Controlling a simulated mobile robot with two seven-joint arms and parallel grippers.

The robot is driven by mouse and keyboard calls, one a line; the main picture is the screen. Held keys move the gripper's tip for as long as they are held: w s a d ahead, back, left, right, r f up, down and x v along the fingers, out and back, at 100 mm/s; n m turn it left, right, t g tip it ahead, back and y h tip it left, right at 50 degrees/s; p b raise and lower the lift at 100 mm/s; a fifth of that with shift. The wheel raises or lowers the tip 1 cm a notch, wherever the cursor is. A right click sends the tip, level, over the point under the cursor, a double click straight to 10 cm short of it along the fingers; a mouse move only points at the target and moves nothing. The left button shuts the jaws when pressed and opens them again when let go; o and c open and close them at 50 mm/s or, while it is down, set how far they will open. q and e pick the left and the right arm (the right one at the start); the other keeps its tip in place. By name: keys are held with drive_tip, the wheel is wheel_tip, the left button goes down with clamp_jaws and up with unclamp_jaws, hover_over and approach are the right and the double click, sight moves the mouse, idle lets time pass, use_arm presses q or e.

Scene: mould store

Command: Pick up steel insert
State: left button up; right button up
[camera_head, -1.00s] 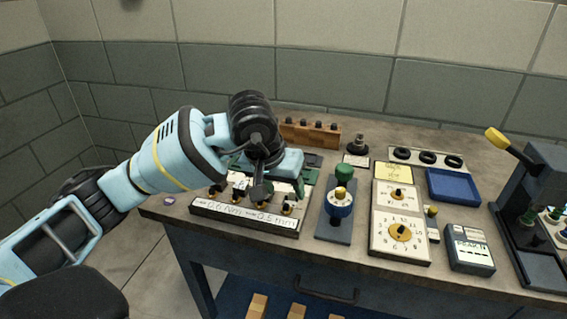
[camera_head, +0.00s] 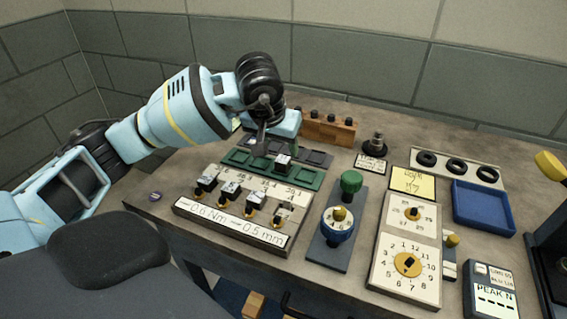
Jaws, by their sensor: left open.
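A small steel insert (camera_head: 283,162) sits on the green tray (camera_head: 306,179), towards its right part. My left gripper (camera_head: 259,143) is open and points down over the back of the green tray, behind and left of the insert. It is apart from the insert, and its fingers are small and partly hidden by the wrist. My right gripper is out of view.
A dark slotted tray (camera_head: 318,158) lies behind the green one, with a wooden peg block (camera_head: 328,128) at the back. To the right are a green-knobbed stand (camera_head: 350,185), a dial panel (camera_head: 408,262), a blue tray (camera_head: 483,207) and a dark press (camera_head: 550,240).

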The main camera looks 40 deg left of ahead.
sight(283, 159)
use_arm(q)
drive_tip(key=shift+w+f, duration=0.35)
drive_tip(key=shift+f, duration=0.3)
drive_tip(key=shift+w+a+f, duration=0.1)
drive_tip(key=shift+a+f, duration=0.05)
drive_tip(key=shift+f, duration=0.2)
drive_tip(key=x, duration=0.4)
drive_tip(key=shift+a+f, duration=0.1)
drive_tip(key=shift+f, duration=0.05)
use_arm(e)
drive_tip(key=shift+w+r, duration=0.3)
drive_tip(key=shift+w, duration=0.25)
use_arm(q)
clamp_jaws()
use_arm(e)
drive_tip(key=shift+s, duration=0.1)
use_arm(q)
wheel_tip(283, 159, up, 10)
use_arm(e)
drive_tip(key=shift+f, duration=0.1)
